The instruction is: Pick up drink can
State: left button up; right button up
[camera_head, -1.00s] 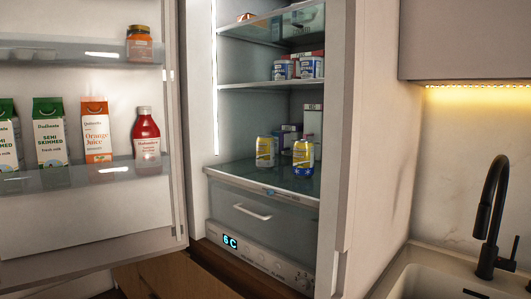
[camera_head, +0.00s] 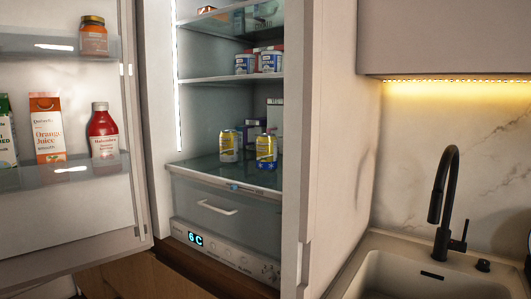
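Two yellow and silver drink cans stand upright on the lower glass shelf (camera_head: 200,168) of the open fridge. The left can (camera_head: 229,146) stands a little further back. The right can (camera_head: 266,151) is near the shelf's front edge, with a blue area at its base. A small gap separates them. Neither of my grippers is in view.
The open fridge door (camera_head: 75,215) on the left holds an orange juice carton (camera_head: 47,128), a red bottle (camera_head: 104,131) and a jar (camera_head: 93,36). Tubs (camera_head: 271,61) stand on the shelf above the cans. A sink (camera_head: 410,278) with a black tap (camera_head: 444,200) is on the right.

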aim_at(228, 139)
jog(key=i+j+z, duration=0.55)
jog(key=j+z, duration=0.15)
jog(key=j, duration=0.15)
